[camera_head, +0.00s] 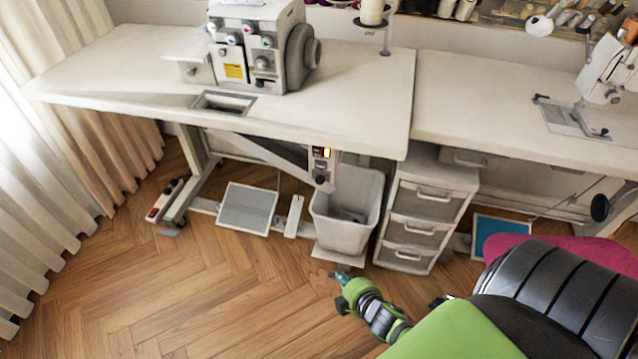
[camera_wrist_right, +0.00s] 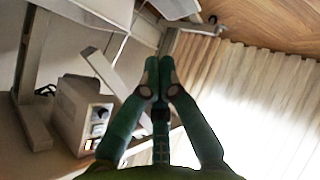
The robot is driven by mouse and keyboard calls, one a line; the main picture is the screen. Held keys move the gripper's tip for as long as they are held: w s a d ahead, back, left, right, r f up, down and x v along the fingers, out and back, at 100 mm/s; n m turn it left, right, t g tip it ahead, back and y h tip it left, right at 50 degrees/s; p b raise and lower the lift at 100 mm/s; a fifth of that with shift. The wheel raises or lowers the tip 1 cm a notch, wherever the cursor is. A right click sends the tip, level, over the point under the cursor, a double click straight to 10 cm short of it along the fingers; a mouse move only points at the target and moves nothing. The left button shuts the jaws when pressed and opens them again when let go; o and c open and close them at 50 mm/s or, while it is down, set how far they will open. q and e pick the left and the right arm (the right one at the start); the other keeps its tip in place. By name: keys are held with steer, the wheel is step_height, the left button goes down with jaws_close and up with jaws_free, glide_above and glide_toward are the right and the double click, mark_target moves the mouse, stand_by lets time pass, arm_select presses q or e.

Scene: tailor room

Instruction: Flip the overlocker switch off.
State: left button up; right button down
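The overlocker (camera_head: 262,50) stands on the left table. Its switch box (camera_head: 322,165) hangs under that table's front edge, with a small bright rocker and a round dark knob below it. In the right wrist view the switch box (camera_wrist_right: 78,118) lies left of the fingers, tilted, with its small controls facing partly right. My right gripper (camera_head: 338,279) is low in front of the table, nearer to me than the box and apart from it. In the wrist view its green fingers (camera_wrist_right: 159,66) are together with nothing between them. My left gripper is not in view.
A grey bin (camera_head: 347,231) and a white drawer unit (camera_head: 408,242) stand under the tables. A foot pedal (camera_head: 248,208) and a power strip (camera_head: 165,200) are lower left. A pink-red seat (camera_head: 590,252) is at right. The wooden floor in front is clear.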

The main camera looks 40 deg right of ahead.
arm_select(q)
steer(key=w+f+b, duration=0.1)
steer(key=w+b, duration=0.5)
steer(key=b, duration=0.1)
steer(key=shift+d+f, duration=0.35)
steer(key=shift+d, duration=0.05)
arm_select(e)
steer(key=w+d+r+n+t, duration=0.1)
steer(key=w+r+n+t, duration=0.2)
steer(key=r, duration=0.8)
steer(key=w+d+r+n+t, duration=0.1)
steer(key=w+r+n+t, duration=0.2)
steer(key=r, duration=0.8)
steer(key=n+t, duration=0.2)
steer(key=shift+w+r+n, duration=0.3)
steer(key=shift+w, duration=0.1)
steer(key=shift+w, duration=0.15)
glide_toward(317, 152)
steer(key=w+a, duration=0.3)
steer(key=a, duration=0.1)
steer(key=w+d, duration=0.3)
steer(key=shift+w+r, duration=0.2)
steer(key=shift+w, duration=0.1)
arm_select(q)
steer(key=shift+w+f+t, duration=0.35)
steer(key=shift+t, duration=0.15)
arm_select(e)
steer(key=shift+d, duration=0.1)
